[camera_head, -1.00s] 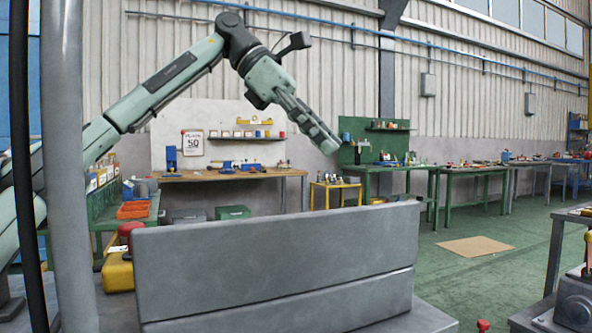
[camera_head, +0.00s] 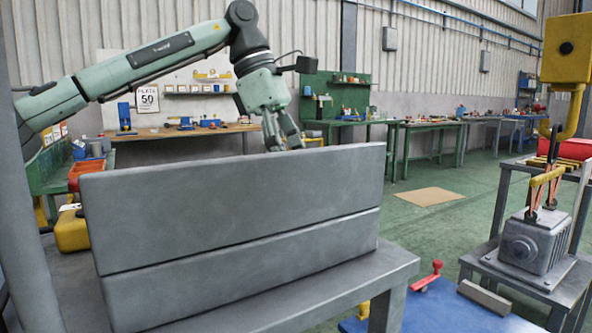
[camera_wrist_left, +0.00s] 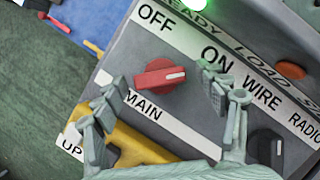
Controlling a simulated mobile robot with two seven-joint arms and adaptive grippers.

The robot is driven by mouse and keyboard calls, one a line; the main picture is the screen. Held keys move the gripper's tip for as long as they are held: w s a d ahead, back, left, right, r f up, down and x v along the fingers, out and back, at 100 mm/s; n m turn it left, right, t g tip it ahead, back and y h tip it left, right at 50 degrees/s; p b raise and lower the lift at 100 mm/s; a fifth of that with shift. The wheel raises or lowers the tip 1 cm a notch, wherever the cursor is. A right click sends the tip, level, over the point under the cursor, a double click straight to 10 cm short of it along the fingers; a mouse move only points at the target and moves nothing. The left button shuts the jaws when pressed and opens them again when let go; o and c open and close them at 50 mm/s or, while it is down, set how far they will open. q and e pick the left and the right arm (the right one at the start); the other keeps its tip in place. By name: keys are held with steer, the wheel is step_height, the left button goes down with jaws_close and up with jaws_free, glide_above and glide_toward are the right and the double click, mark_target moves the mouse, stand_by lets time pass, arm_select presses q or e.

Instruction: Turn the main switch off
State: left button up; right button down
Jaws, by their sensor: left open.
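The main switch is a red rotary knob (camera_wrist_left: 152,79) on a grey panel (camera_wrist_left: 190,122) in the left wrist view, beside the word MAIN. Its white mark is on the right, toward the word ON; OFF is printed above. My left gripper (camera_wrist_left: 165,84) is open, its two fingers on either side of the knob with visible gaps. In the head view, my left gripper (camera_head: 284,142) points down behind a large grey box (camera_head: 240,200), which hides the fingertips' surroundings and the knob. My right gripper is not in view.
The wrist view shows a lit green lamp (camera_wrist_left: 199,4), an orange button (camera_wrist_left: 290,70), a black knob (camera_wrist_left: 266,148) and a yellow part (camera_wrist_left: 135,148).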

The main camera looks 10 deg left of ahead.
arm_select(q)
steer(key=c, duration=1.1)
steer(key=shift+c, duration=0.2)
